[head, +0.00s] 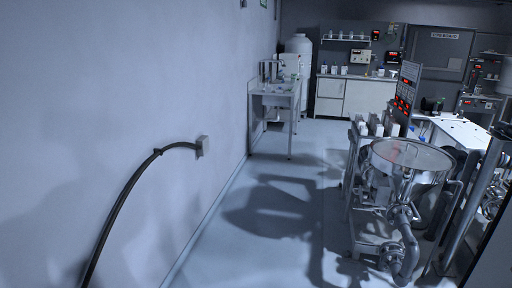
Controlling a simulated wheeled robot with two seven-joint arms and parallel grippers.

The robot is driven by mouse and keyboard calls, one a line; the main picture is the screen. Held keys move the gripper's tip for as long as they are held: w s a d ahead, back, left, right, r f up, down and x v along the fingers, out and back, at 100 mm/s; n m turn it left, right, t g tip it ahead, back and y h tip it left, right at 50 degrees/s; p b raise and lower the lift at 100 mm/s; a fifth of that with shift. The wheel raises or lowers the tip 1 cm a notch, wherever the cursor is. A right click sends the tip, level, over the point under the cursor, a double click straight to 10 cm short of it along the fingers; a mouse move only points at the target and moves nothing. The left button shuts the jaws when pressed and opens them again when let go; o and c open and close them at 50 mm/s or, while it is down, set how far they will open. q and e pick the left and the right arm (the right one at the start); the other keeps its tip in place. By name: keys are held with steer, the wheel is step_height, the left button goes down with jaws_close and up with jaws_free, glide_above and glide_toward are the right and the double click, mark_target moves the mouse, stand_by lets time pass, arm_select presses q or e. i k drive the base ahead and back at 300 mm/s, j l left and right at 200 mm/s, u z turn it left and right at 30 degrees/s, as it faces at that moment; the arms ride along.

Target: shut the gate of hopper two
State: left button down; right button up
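A round steel vessel with a wide top (410,155) stands at the lower right on a metal frame. It looks like a hopper, but I see no number on it and cannot tell whether it is hopper two. A curved metal pipe (409,252) with fittings hangs below it. I cannot make out a gate or whether one is open. Neither of my grippers is in view.
A pale wall (120,120) fills the left, with a dark cable (125,190) running to a wall box (202,146). A steel table (274,99) stands along the wall. White cabinets (368,98) stand at the back. The floor (235,225) between wall and vessel is clear.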

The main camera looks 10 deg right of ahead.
mark_target(366, 197)
steer(key=i+l+z, duration=0.2)
steer(key=i+z, duration=0.7)
steer(key=i+j+z, duration=0.1)
steer(key=i+z, duration=0.4)
steer(key=i+j, duration=0.5)
steer(key=j, duration=0.1)
